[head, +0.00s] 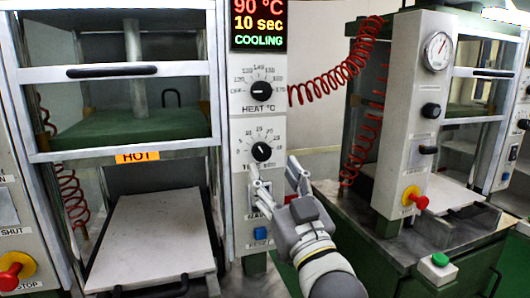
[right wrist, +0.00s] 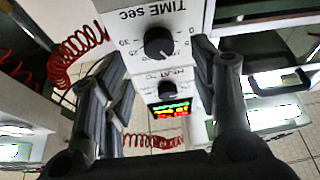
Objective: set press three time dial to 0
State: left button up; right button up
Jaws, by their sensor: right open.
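The TIME dial (head: 261,151) is a black round knob with a white pointer line on the light grey press column. It also shows in the right wrist view (right wrist: 158,42), between the fingers, its pointer toward the lower right, away from the 0 mark. The display (head: 259,24) above reads 90 °C, 10 sec, COOLING. My right gripper (head: 275,170) is open and empty, just below and in front of the dial, apart from it. Its fingers frame the dial in the right wrist view (right wrist: 154,62). No press number is readable. My left gripper is not in view.
The HEAT dial (head: 261,90) is above the TIME dial. A blue button (head: 260,233) is below. The left press has a HOT label (head: 137,157) and a lower platen (head: 155,240). Red coiled hoses (head: 335,75) and another press column (head: 412,115) stand right.

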aim_at(263, 154)
jog(key=p+x, duration=0.1)
jog(key=x, duration=0.4)
jog(key=shift+w, duration=0.2)
jog(key=c, duration=1)
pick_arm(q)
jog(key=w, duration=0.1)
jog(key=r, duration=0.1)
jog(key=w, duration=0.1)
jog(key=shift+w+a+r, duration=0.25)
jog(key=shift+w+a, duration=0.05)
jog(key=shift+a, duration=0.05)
